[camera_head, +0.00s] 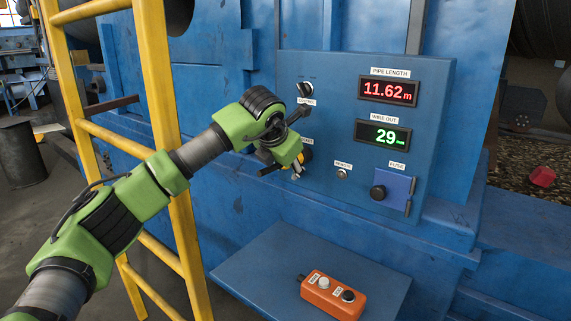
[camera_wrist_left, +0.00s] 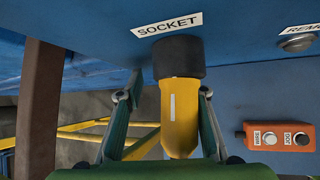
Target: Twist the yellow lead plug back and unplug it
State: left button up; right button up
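The yellow lead plug (camera_wrist_left: 180,120) sits in its black socket collar (camera_wrist_left: 178,58) under the SOCKET label in the left wrist view. A pale stripe runs along its yellow body. A small part of the plug (camera_head: 307,155) shows in the head view behind my gripper. My left gripper (camera_wrist_left: 164,95) is open, with one finger on each side of the plug. The right finger is close to the plug; a gap shows between the left finger and the plug. Whether the right finger touches is unclear. My right gripper is not in view.
The blue panel (camera_head: 345,110) carries a pipe length display (camera_head: 388,91), a wire out display (camera_head: 383,135) and a fuse box (camera_head: 393,190). An orange two-button remote (camera_head: 333,296) lies on a blue shelf (camera_head: 255,270). A yellow ladder (camera_head: 158,75) stands left, beside my arm.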

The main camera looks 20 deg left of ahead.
pick_arm(q)
jog(key=shift+w+a+r+m+t+y+b, duration=0.2)
jog(key=shift+r+m+t+y+b, duration=0.7)
jog(key=shift+y+b, duration=0.8)
jog(key=shift+w+a+r+m+t+y+b, duration=0.1)
jog(key=shift+a+r+m+t+y+b, duration=0.2)
jog(key=shift+r+m+t+y+b, duration=1.35)
jog(key=shift+w+a+r+m+t+y+b, duration=0.2)
jog(key=shift+y+b, duration=0.45)
jog(key=shift+b, duration=2.05)
jog(key=shift+s+f, duration=0.1)
